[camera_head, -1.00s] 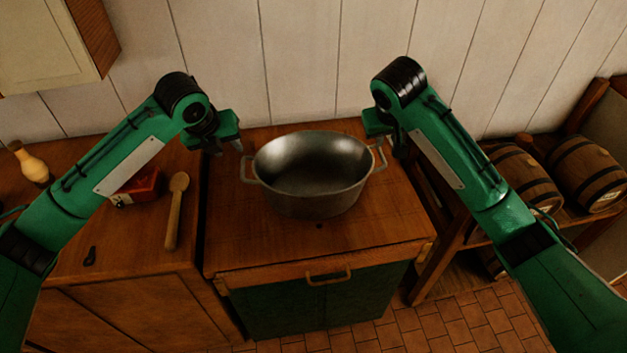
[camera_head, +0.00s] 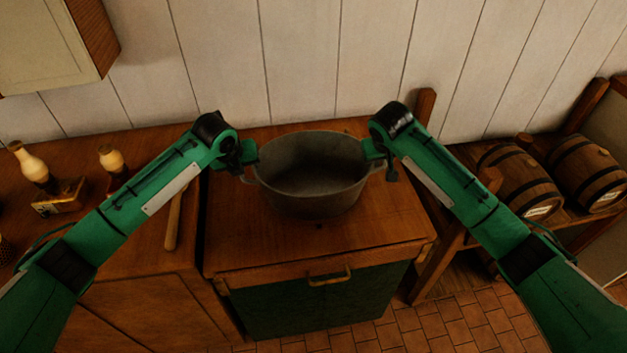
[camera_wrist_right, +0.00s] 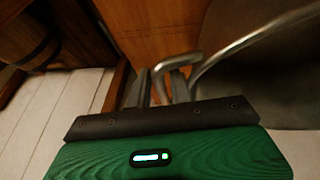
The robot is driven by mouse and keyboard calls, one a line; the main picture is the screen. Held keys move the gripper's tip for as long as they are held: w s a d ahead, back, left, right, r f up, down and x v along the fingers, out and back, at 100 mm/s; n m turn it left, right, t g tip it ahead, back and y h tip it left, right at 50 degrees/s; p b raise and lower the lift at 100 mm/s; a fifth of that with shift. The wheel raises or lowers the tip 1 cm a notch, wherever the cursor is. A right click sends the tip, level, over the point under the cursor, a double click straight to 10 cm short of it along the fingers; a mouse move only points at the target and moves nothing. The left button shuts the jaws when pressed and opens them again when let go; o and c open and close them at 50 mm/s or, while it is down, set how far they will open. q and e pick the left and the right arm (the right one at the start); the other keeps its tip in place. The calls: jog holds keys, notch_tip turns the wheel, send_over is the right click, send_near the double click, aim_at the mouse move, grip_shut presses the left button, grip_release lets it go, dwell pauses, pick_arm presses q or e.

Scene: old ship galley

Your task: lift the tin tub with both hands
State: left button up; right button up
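The grey tin tub (camera_head: 312,196) stands upright on the wooden cabinet top, with a handle at each side. My left gripper (camera_head: 248,172) is at the tub's left handle; its fingertips are too small and hidden to show whether they are open or shut. My right gripper (camera_head: 378,164) is at the right handle. In the right wrist view, the fingers of my right gripper (camera_wrist_right: 160,86) stand apart on both sides of the bent metal handle (camera_wrist_right: 184,62), with a gap still showing. The tub's rim and wall fill the upper right there.
The cabinet top (camera_head: 315,240) is clear in front of the tub. A wooden spoon (camera_head: 173,222), a box (camera_head: 58,198) and bottles (camera_head: 32,166) are on the left counter, partly behind my left arm. Barrels (camera_head: 520,180) lie on a rack at the right. A plank wall is behind.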

pick_arm(q)
jog(key=c, duration=0.4)
pick_arm(e)
jog(key=c, duration=0.3)
pick_arm(q)
grip_shut()
pick_arm(e)
grip_shut()
pick_arm(q)
jog(key=shift+r, duration=0.1)
pick_arm(e)
jog(key=shift+r, duration=0.1)
